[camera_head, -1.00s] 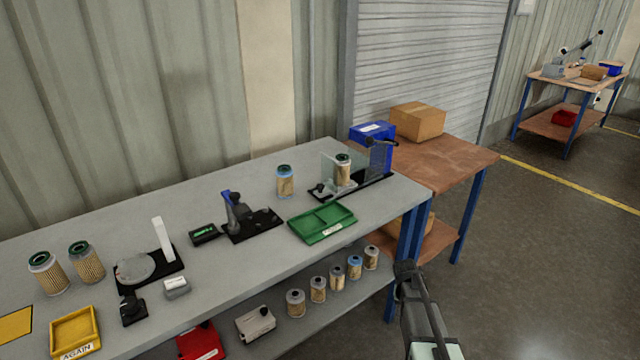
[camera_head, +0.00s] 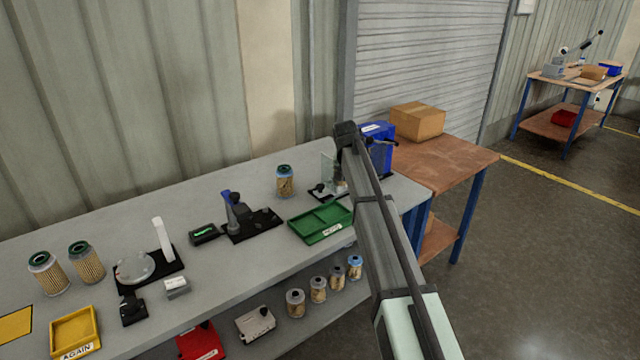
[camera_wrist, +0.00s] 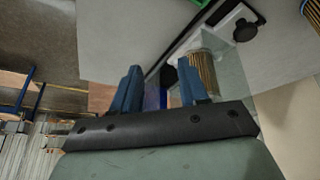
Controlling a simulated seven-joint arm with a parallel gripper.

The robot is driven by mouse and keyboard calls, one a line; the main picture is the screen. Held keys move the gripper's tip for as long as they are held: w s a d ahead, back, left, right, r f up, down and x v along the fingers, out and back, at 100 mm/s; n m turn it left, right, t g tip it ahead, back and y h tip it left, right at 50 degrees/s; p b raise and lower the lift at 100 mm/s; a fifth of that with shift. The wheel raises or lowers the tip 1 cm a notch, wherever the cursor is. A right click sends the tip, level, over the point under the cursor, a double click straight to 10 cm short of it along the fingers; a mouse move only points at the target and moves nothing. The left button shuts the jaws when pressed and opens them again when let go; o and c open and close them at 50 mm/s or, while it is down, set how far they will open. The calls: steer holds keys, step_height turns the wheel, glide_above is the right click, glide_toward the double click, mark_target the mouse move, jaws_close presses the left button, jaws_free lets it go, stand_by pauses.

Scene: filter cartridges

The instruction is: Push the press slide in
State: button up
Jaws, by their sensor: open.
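The press stands at the far right end of the bench; its blue column (camera_head: 380,152) shows beside my arm. The slide, a pale carriage (camera_head: 341,189) with a black knob (camera_head: 318,191) and a clear panel (camera_head: 328,168), is partly hidden by my arm. In the wrist view the knob (camera_wrist: 246,30) sits at upper right, and a pleated cartridge (camera_wrist: 207,72) stands beyond my right finger, behind the clear panel (camera_wrist: 232,75). My gripper (camera_wrist: 160,85) is open, its blue fingers apart with nothing visibly held between them. Contact with the press cannot be told.
A black-based fixture (camera_head: 252,226) is further left. A brown side table (camera_head: 450,160) with a cardboard box (camera_head: 417,121) adjoins the bench's right end.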

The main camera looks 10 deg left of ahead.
steer(key=n+y, duration=0.1)
glide_toward(320, 185)
steer(key=w+v, duration=0.1)
steer(key=v, duration=0.4)
steer(key=x, duration=1.2)
steer(key=shift+s+f, duration=0.25)
steer(key=shift+f, duration=0.25)
jaws_close()
steer(key=shift+d, duration=0.1)
